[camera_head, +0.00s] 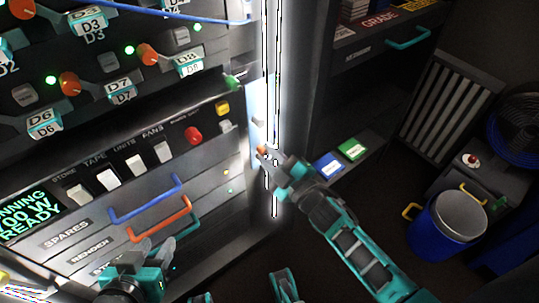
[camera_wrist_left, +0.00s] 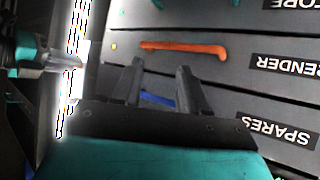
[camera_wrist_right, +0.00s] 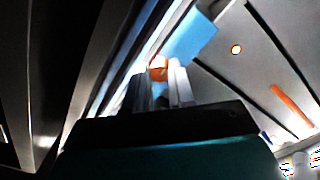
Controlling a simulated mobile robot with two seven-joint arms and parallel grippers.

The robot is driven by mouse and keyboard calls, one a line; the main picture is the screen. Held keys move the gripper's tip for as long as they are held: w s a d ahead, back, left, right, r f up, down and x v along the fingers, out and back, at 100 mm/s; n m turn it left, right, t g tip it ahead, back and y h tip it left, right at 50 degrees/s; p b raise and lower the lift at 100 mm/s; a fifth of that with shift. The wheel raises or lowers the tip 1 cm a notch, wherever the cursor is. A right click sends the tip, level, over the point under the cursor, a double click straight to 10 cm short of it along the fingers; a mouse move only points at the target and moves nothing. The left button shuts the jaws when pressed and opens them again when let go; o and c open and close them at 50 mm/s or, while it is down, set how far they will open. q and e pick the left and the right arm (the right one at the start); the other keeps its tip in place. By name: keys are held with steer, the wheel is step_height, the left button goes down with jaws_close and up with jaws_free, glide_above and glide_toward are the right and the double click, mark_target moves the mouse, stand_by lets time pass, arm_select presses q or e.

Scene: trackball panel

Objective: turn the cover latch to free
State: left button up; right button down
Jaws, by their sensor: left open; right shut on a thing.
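The cover latch appears as a small orange piece (camera_wrist_right: 158,70) between the fingertips of my right gripper (camera_wrist_right: 160,82) in the right wrist view. A pale blue plate (camera_wrist_right: 195,38) lies just beyond it. In the head view my right gripper (camera_head: 266,156) reaches the bright vertical edge at the cabinet's right side, shut on the orange latch. The fingers hide much of the latch, so its angle is hard to tell. My left gripper (camera_wrist_left: 160,85) is open and empty, low in front of the drawers; it also shows in the head view (camera_head: 160,252).
Blue (camera_head: 146,200) and orange (camera_head: 160,219) drawer handles stick out near my left gripper. A red button (camera_head: 193,135) and white switches (camera_head: 107,178) sit above. A blue bin (camera_head: 438,228) stands at the right.

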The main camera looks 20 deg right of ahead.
arm_select(q)
steer(key=shift+r, duration=0.2)
arm_select(e)
steer(key=shift+r, duration=0.1)
steer(key=shift+m+p, duration=0.4)
steer(key=shift+p, duration=0.05)
steer(key=m+p, duration=0.2)
steer(key=m, duration=0.1)
steer(key=shift+r, duration=0.1)
steer(key=m+p, duration=0.2)
steer(key=m, duration=0.1)
steer(key=shift+m, duration=0.3)
steer(key=m+p, duration=0.1)
steer(key=m, duration=0.3)
steer(key=shift+m+p, duration=0.3)
steer(key=m, duration=0.4)
steer(key=shift+f+m, duration=0.2)
steer(key=shift+m, duration=0.1)
arm_select(q)
steer(key=r, duration=0.1)
steer(key=a+r, duration=0.1)
steer(key=s+r, duration=0.1)
steer(key=shift+a+r+y, duration=0.2)
steer(key=shift+a+y, duration=0.1)
steer(key=shift+y, duration=0.1)
arm_select(e)
steer(key=shift+m, duration=0.6)
arm_select(q)
steer(key=shift+w+r, duration=0.1)
steer(key=shift+w, duration=0.05)
